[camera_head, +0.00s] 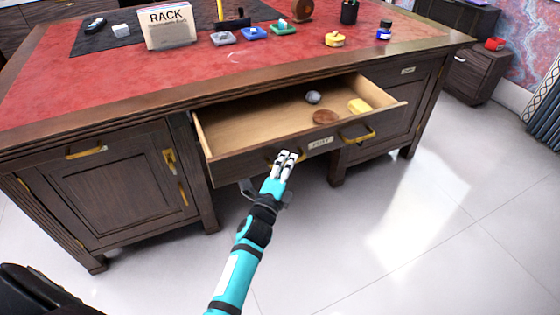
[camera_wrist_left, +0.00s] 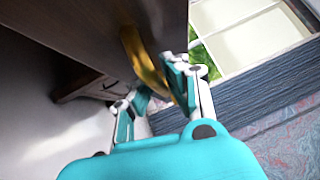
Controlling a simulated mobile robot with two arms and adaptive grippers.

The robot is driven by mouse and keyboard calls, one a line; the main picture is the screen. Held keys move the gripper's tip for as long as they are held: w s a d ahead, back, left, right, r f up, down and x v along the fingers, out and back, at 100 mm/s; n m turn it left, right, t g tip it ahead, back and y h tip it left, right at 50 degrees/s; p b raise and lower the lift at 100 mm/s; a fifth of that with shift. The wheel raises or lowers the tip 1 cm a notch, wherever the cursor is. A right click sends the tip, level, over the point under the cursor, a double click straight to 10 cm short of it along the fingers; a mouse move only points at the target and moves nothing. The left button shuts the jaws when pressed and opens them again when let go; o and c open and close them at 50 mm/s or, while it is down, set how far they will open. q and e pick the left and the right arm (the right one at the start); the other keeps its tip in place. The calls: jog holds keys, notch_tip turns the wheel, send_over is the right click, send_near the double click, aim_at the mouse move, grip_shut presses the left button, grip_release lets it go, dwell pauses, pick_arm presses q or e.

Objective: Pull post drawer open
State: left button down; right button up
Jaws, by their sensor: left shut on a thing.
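The post drawer (camera_head: 228,167) is pulled out of the middle of the desk in the head view, with its pale wooden inside showing. Its front carries a small label (camera_head: 320,143) and a brass handle to the right (camera_head: 357,134). My left gripper (camera_head: 284,160) is at the drawer front, left of the label, shut on the other brass handle, which is mostly hidden behind the fingers. In the left wrist view this brass handle (camera_wrist_left: 143,62) runs down between the fingers of the gripper (camera_wrist_left: 160,92). My right gripper is not in view.
In the drawer lie a grey ball (camera_head: 313,97), a brown round piece (camera_head: 325,117) and a yellow block (camera_head: 359,105). The red desk top (camera_head: 160,75) holds a RACK box (camera_head: 168,27) and several small items. The floor (camera_head: 400,230) in front is clear.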

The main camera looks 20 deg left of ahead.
pick_arm(q)
jog(key=shift+s+d+f, duration=0.25)
jog(key=shift+s+f, duration=0.05)
jog(key=shift+s, duration=0.05)
jog(key=c, duration=1.4)
grip_release()
jog(key=shift+o, duration=0.2)
jog(key=shift+r, duration=0.1)
jog(key=shift+r, duration=0.1)
